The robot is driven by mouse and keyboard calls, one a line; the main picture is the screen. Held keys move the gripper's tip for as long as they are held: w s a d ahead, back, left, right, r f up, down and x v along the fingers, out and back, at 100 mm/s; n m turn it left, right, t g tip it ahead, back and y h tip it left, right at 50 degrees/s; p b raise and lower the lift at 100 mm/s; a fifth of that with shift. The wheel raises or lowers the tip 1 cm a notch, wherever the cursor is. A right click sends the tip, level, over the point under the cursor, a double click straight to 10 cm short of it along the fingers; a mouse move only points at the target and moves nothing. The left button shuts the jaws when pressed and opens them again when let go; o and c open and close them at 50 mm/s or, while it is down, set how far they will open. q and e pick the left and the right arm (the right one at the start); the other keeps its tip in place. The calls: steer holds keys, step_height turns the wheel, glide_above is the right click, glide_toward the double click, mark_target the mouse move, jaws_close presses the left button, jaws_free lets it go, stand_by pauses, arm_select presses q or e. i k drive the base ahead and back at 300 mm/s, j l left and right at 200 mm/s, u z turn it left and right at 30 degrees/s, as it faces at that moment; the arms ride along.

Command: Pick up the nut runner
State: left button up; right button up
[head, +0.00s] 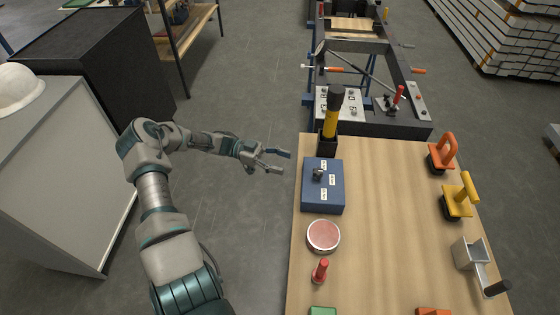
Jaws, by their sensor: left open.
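The nut runner looks to be the yellow and black tool (331,119) standing upright at the far left corner of the wooden table. Its lower end sits in a black holder (327,146). My left gripper (284,163) is open and empty. It is over the floor just left of the table, apart from the tool and nearer to me than it. My right gripper is out of view.
On the table (390,220), a blue box (323,186), a pink round dish (323,235) and a red-handled piece (320,270) line the left edge. Orange (442,150) and yellow (460,196) handled tools stand right. The middle is clear. A metal frame (380,128) stands behind.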

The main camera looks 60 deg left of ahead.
mark_target(336, 92)
steer(key=k+j, duration=0.8)
steer(key=j, duration=0.15)
